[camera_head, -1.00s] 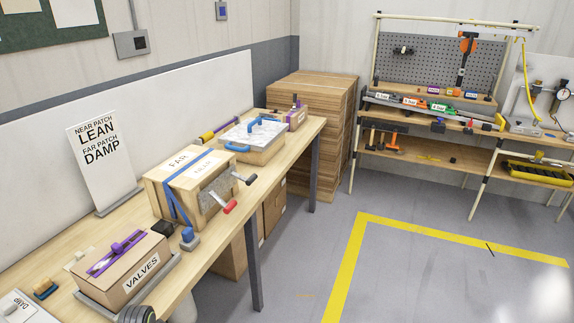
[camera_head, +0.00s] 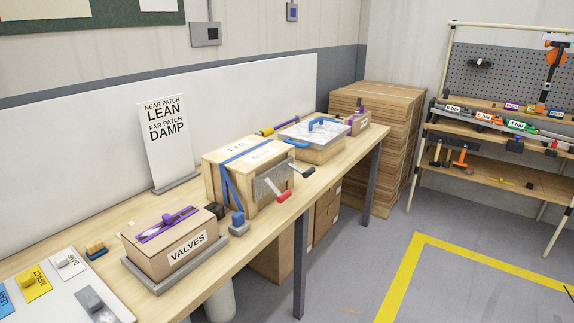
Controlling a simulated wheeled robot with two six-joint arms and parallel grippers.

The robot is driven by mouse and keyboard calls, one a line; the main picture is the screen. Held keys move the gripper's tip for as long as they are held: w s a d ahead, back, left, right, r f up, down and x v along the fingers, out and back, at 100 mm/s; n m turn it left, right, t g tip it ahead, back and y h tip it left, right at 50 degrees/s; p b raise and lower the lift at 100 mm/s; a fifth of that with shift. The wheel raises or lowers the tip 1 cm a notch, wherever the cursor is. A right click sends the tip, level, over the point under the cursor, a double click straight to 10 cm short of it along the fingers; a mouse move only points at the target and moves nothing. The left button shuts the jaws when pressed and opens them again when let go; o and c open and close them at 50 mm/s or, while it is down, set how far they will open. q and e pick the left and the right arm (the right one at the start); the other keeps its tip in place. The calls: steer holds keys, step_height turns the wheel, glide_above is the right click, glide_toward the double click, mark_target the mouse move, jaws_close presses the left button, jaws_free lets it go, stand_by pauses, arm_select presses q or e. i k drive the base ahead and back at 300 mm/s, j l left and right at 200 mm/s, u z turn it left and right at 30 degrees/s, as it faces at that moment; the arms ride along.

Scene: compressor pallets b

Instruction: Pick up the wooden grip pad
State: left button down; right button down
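A small block with a tan, wood-coloured top and a dark blue base (camera_head: 96,249) lies on the workbench (camera_head: 150,298) at the lower left. It looks like the wooden grip pad, but it is too small to be sure. It sits to the left of the cardboard box marked VALVES (camera_head: 165,262) and behind a pale board with cards. Nothing is touching its top. Neither of my grippers is in view.
A strapped box (camera_head: 218,180) with red and black handles stands mid-bench. A yellow card (camera_head: 33,284) and a grey-handled tool (camera_head: 92,301) lie at the lower left. A lean/damp sign (camera_head: 165,140) stands behind. The floor (camera_head: 350,270) right of the bench is clear.

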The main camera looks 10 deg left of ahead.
mark_target(96, 249)
steer(key=u, duration=1.7)
steer(key=l+u, duration=0.4)
steer(key=k+j, duration=0.05)
